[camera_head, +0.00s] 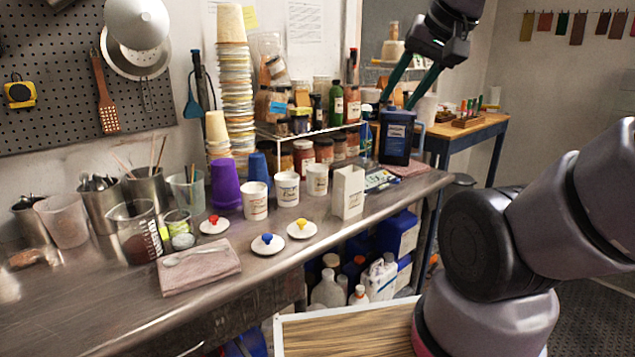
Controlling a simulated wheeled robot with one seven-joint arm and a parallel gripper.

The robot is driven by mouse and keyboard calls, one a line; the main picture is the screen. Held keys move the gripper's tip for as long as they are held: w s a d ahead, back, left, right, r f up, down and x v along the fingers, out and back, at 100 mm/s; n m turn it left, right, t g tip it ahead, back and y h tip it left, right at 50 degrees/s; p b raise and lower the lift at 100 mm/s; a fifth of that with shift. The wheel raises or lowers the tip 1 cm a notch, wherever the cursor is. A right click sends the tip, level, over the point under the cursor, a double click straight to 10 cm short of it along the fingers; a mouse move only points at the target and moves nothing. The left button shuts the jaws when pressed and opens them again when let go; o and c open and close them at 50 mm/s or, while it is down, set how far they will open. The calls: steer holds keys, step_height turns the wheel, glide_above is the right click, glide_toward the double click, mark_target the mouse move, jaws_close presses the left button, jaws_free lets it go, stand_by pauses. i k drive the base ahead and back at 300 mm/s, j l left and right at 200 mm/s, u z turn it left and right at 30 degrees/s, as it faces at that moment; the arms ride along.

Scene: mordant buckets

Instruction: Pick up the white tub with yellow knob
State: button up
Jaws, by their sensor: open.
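A low, flat white round piece with a yellow knob (301,231) lies on the metal counter, near its front edge. It looks like a shallow tub or a lid; I cannot tell which. A similar white piece with a blue knob (267,247) lies close to its left, and one with a red knob (214,226) lies farther left. My gripper (397,103) is at the upper right, high above and well apart from the yellow-knobbed piece.
Behind the knobbed pieces stand white printed cups (286,190) and a white open box (348,192). A purple cup (226,183) stands behind left. A folded pink cloth (199,269) with a spoon lies left. A dark jug (396,140) stands beneath my gripper. The counter's front edge is clear.

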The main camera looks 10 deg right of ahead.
mark_target(316, 173)
steer(key=i+l+u, duration=0.15)
steer(key=l, duration=0.2)
steer(key=i+l+u, duration=0.3)
steer(key=l, duration=0.45)
steer(key=i+l+u, duration=0.2)
steer(key=l, duration=0.25)
steer(key=i, duration=0.05)
